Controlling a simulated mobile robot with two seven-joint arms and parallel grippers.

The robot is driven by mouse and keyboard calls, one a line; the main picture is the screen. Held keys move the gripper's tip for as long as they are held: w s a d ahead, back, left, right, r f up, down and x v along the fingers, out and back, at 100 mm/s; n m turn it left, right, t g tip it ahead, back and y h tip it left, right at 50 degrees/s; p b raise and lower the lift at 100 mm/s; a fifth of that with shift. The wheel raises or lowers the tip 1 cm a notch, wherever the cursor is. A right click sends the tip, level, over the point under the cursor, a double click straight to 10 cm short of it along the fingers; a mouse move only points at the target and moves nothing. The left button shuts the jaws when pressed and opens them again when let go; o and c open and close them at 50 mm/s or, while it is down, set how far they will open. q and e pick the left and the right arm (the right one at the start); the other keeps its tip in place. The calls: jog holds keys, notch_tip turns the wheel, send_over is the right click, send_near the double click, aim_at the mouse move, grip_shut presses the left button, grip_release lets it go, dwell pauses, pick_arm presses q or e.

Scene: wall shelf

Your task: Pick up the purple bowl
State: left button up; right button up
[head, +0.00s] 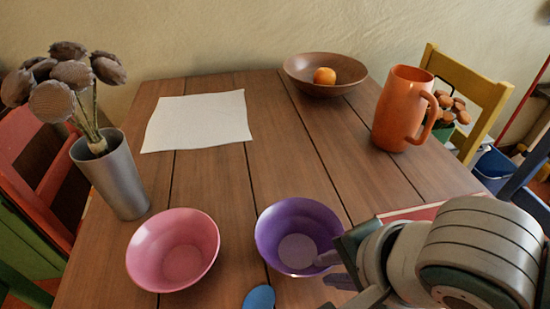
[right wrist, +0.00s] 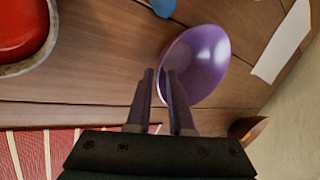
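The purple bowl (head: 297,235) stands upright on the wooden table, right of the pink bowl. It also shows in the right wrist view (right wrist: 205,60), just past my fingertips. My right gripper (head: 331,270) is at the bowl's near right rim, with one finger over the inside and the other outside. Whether either finger touches the bowl I cannot tell. My left gripper is not in view.
The pink bowl (head: 173,250) and a blue object (head: 259,297) lie close by. A grey vase (head: 115,178), white paper (head: 198,120), brown bowl (head: 300,77) and orange mug (head: 393,110) stand farther off. A red striped mat (right wrist: 30,155) lies beside my right gripper. The table's middle is clear.

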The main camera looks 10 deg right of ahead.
aim_at(314, 268)
jog(key=b+x, duration=0.2)
jog(key=x, duration=0.3)
jog(key=shift+w+f, duration=0.1)
jog(key=shift+w, duration=0.1)
jog(key=shift+a, duration=0.1)
grip_shut()
dwell(1.1)
